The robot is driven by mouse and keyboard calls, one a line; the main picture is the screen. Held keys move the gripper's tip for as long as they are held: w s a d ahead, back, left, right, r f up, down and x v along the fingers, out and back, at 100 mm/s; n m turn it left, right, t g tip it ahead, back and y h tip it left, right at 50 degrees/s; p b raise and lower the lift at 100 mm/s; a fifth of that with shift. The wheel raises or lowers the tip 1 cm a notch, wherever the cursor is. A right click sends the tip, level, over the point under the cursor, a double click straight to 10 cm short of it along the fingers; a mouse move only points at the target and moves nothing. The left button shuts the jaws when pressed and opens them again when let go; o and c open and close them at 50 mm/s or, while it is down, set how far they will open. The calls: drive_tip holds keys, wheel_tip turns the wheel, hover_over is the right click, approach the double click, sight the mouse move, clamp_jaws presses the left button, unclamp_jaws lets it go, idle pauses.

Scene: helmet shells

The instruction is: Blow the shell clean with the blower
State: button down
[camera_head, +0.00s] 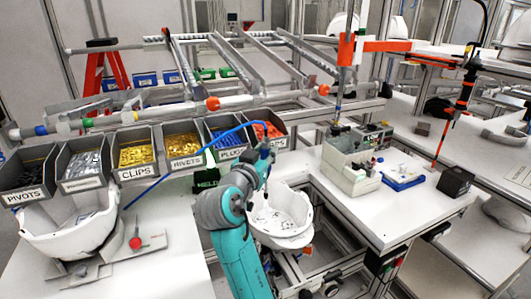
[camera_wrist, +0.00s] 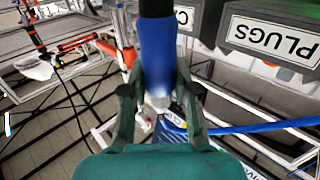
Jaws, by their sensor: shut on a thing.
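My gripper (camera_wrist: 157,98) is shut on the blower (camera_wrist: 157,55), which has a blue body, a dark end and a pale tip. In the head view my gripper (camera_head: 258,168) holds the blower (camera_head: 265,152) above a white helmet shell (camera_head: 285,228). That shell sits open side up, just right of my arm, with dark specks inside it. My arm hides part of its left side. A blue hose (camera_head: 190,162) runs from the blower toward the left; it also shows in the wrist view (camera_wrist: 255,128). I cannot tell whether the blower touches the shell.
Another white shell (camera_head: 68,232) stands on the left table, near a fixture with a red knob (camera_head: 135,243). Several labelled bins (camera_head: 137,155) line the back. A bench (camera_head: 425,205) with a grey machine (camera_head: 348,165) and a blue tray (camera_head: 403,180) stands at right.

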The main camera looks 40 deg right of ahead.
drive_tip(key=shift+w, duration=0.15)
drive_tip(key=shift+w+d, duration=0.3)
drive_tip(key=shift+w, duration=0.6)
drive_tip(key=shift+w+d, duration=0.25)
drive_tip(key=shift+w, duration=0.85)
drive_tip(key=shift+d, duration=0.2)
drive_tip(key=shift+s+d, duration=0.25)
drive_tip(key=shift+d, duration=0.6)
drive_tip(key=shift+s+d, duration=0.3)
drive_tip(key=shift+d, duration=0.6)
drive_tip(key=shift+s+d, duration=0.25)
drive_tip(key=shift+d, duration=0.75)
drive_tip(key=shift+s, duration=0.35)
drive_tip(key=shift+s+a, duration=0.3)
drive_tip(key=shift+s, duration=0.6)
drive_tip(key=shift+s+a, duration=0.3)
drive_tip(key=shift+s, duration=0.7)
